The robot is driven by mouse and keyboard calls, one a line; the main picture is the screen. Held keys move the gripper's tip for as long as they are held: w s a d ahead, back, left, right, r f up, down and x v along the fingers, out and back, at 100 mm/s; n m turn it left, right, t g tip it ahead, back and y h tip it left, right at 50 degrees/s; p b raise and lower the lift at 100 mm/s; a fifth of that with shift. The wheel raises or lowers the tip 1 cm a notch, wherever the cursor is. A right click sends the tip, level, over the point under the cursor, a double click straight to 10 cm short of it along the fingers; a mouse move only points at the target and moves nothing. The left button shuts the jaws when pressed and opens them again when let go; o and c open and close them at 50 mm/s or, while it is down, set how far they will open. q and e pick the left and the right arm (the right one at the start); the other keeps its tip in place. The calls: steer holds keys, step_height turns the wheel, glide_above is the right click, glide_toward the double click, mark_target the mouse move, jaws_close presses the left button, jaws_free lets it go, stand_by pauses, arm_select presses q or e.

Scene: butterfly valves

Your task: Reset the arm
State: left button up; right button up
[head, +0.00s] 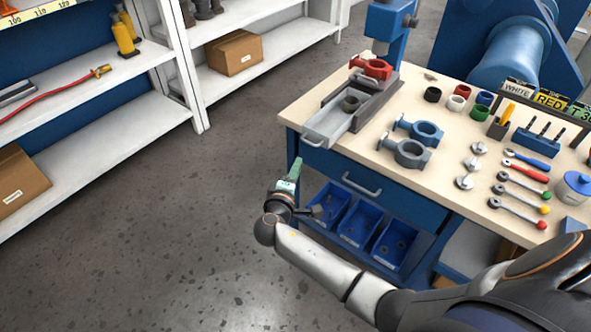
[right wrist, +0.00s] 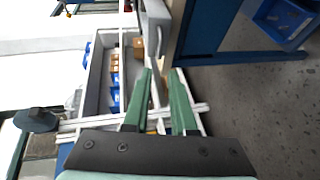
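My right arm comes in from the lower right of the head view and reaches left in front of the workbench. My right gripper (head: 293,170) is at its end, off the bench's front left corner, over the grey floor, with its green fingers pointing up in the picture. In the right wrist view, the two green fingers (right wrist: 161,76) stand apart with nothing held between them. My left gripper and left arm do not show in either view.
The workbench (head: 290,118) carries a grey vise, red and blue valve bodies (head: 409,152), coloured rings and several tools. Blue bins (head: 352,222) sit under its drawer. White shelves (head: 110,142) with cardboard boxes (head: 234,53) stand at left. The floor (head: 150,235) between is clear.

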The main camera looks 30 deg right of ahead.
steer(key=shift+f, duration=0.1)
steer(key=s+a+f+m+g+y+p, duration=0.1)
steer(key=s+a+f+y, duration=0.25)
steer(key=s+f, duration=0.35)
steer(key=s+a+f+g+y, duration=0.1)
steer(key=s+a+f+y, duration=0.25)
steer(key=s+f, duration=0.25)
steer(key=s+a+r+m+y, duration=0.1)
steer(key=s+a+m+y, duration=0.1)
steer(key=s, duration=0.4)
steer(key=s+a+m+y+p, duration=0.1)
steer(key=s+a+m+y, duration=0.1)
steer(key=s, duration=0.5)
steer(key=shift+a+r+m+y, duration=0.2)
steer(key=shift+r+m+y, duration=0.2)
steer(key=shift+m+y, duration=0.5)
steer(key=shift+s, duration=0.1)
